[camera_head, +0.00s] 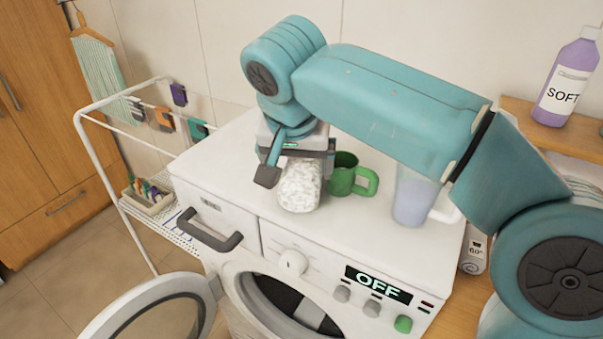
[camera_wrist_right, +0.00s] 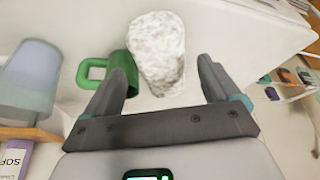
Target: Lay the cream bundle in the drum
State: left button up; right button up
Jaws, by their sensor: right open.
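The cream bundle (camera_head: 300,186), a whitish, mottled roll, lies on top of the white washing machine (camera_head: 225,155). My right gripper (camera_head: 298,160) is open just above and behind it; the gripper hides its far end. In the right wrist view the bundle (camera_wrist_right: 158,50) shows ahead of and between the two spread fingers (camera_wrist_right: 163,78), with no clear contact. The drum (camera_head: 285,298) is a dark opening in the machine's front, cut off by the picture's bottom edge. A pale shape shows inside. The round door (camera_head: 160,305) stands open to the left. My left gripper is not in view.
A green mug (camera_head: 345,176) stands right beside the bundle, close to the right gripper. A translucent jug (camera_head: 413,195) stands farther right. The panel display (camera_head: 378,284) reads OFF. A white drying rack (camera_head: 95,140) is at left; a purple bottle (camera_head: 568,80) is on a shelf at right.

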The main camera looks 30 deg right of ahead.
aim_at(300, 178)
jog(key=shift+w+f, duration=0.15)
jog(key=shift+f, duration=0.15)
jog(key=x, duration=0.3)
jog(key=p+x, duration=0.1)
jog(key=shift+s+f, duration=0.3)
jog(key=shift+w+f, duration=0.3)
jog(key=shift+w, duration=0.05)
jog(key=shift+s+d+r, duration=0.1)
jog(key=shift+s, duration=0.2)
jog(key=c, duration=0.9)
jog(key=shift+o, duration=0.2)
jog(key=shift+w, duration=0.25)
notch_tip(300, 178, up, 9)
jog(key=shift+s+r, duration=0.15)
jog(key=shift+r, duration=0.25)
